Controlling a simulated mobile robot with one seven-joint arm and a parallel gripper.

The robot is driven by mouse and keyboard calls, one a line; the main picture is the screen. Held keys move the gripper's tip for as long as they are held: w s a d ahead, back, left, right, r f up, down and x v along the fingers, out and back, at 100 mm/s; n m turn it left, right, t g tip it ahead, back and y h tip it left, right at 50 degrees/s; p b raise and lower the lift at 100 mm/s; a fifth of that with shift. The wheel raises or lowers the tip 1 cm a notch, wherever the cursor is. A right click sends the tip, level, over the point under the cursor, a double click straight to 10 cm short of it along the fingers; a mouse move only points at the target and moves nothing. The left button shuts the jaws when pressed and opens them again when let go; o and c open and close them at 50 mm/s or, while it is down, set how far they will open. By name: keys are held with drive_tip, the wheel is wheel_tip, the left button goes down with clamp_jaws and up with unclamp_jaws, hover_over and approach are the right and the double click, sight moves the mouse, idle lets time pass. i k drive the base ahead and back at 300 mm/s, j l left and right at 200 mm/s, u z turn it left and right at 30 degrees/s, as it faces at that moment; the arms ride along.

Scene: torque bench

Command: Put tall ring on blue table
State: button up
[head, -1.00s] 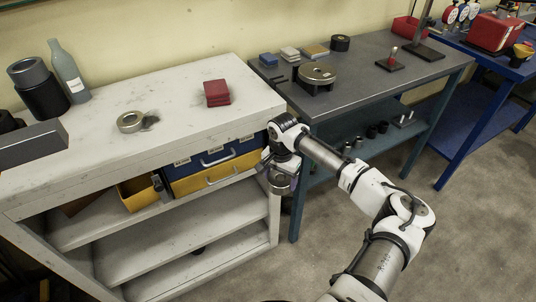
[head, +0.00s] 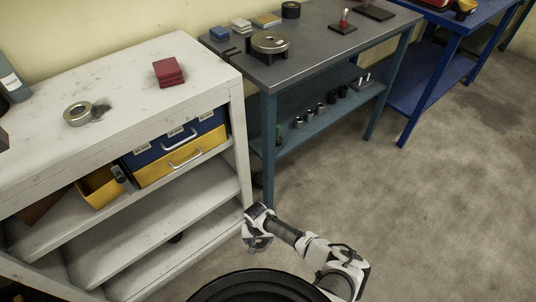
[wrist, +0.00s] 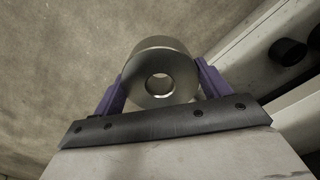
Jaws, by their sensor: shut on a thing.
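A tall metal ring (wrist: 181,72), a thick grey cylinder with a round hole, sits between the purple fingers of my gripper (wrist: 161,74) in the wrist view. The fingers are shut on its sides. In the head view my gripper (head: 257,246) hangs low over the floor, right of the white workbench; the ring is too small to make out there. The blue table (head: 487,17) stands at the top right, far from my gripper, with its top partly cut off by the frame.
The white workbench (head: 110,70) holds a flat ring (head: 78,115) and red blocks (head: 168,72). A grey-topped table (head: 325,42) with a round fixture (head: 270,42) stands between it and the blue table. Open floor (head: 430,200) lies at the right.

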sight(306, 46)
drive_tip(key=i+l+u, duration=0.1)
drive_tip(key=l, duration=0.4)
drive_tip(key=i+l+u, duration=0.1)
drive_tip(key=l, duration=0.4)
drive_tip(key=i+l+u, duration=0.1)
drive_tip(key=i+l, duration=0.15)
drive_tip(key=l, duration=0.25)
drive_tip(key=i+l+u, duration=0.1)
drive_tip(key=l, duration=0.45)
drive_tip(key=i+l+u, duration=0.15)
drive_tip(key=l, duration=0.35)
drive_tip(key=k, duration=0.05)
